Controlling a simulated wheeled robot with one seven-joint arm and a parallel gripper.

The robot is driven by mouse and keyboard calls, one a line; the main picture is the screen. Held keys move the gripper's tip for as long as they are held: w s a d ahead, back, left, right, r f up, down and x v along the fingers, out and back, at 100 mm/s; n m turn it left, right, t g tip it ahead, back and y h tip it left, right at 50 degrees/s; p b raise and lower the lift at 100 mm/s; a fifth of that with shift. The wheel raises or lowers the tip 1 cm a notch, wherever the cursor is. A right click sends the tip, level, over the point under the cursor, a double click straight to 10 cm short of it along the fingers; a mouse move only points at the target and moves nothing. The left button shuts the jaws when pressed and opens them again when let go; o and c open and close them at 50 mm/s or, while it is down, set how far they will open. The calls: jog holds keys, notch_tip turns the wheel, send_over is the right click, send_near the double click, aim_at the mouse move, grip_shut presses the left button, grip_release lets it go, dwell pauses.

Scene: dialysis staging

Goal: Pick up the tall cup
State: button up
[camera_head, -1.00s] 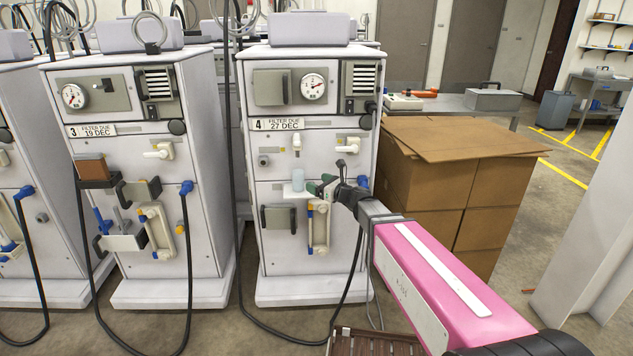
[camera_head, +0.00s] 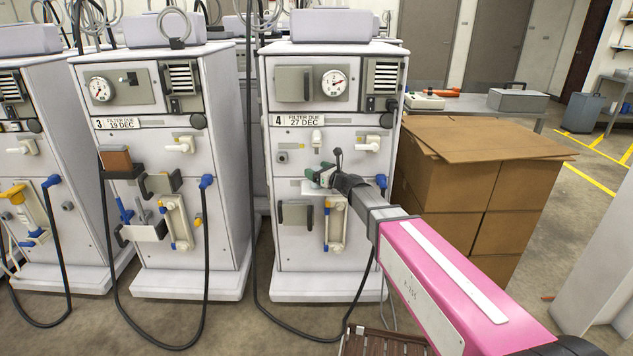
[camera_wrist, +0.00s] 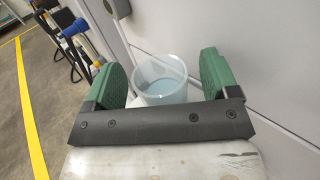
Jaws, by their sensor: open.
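The tall cup (camera_wrist: 160,82) is clear with a pale blue tint and stands upright. In the wrist view it shows between the two green fingers of my gripper (camera_wrist: 161,70), with a gap on each side. My gripper is open and the dark palm bar hides the near lower part of the cup. In the head view my gripper (camera_head: 320,174) is at the front of machine 4, over a small white shelf (camera_head: 308,189). The cup cannot be made out there, behind the gripper.
Machine 4 (camera_head: 300,255) stands right behind the shelf, with a grey handle (camera_head: 295,214) and a clipped cartridge (camera_head: 335,225) below. A black hose (camera_head: 257,270) hangs at its left. Stacked cardboard boxes (camera_head: 470,185) stand to the right of it.

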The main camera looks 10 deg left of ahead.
jog(key=shift+w+a, duration=0.2)
jog(key=shift+a, duration=0.05)
jog(key=c, duration=1.1)
jog(key=shift+r, duration=0.15)
jog(key=shift+r+v, duration=0.55)
jog(key=shift+v, duration=2.45)
jog(key=shift+r+v, duration=0.5)
jog(key=shift+v, duration=2.55)
jog(key=shift+r+v, duration=0.55)
jog(key=shift+v, duration=2.45)
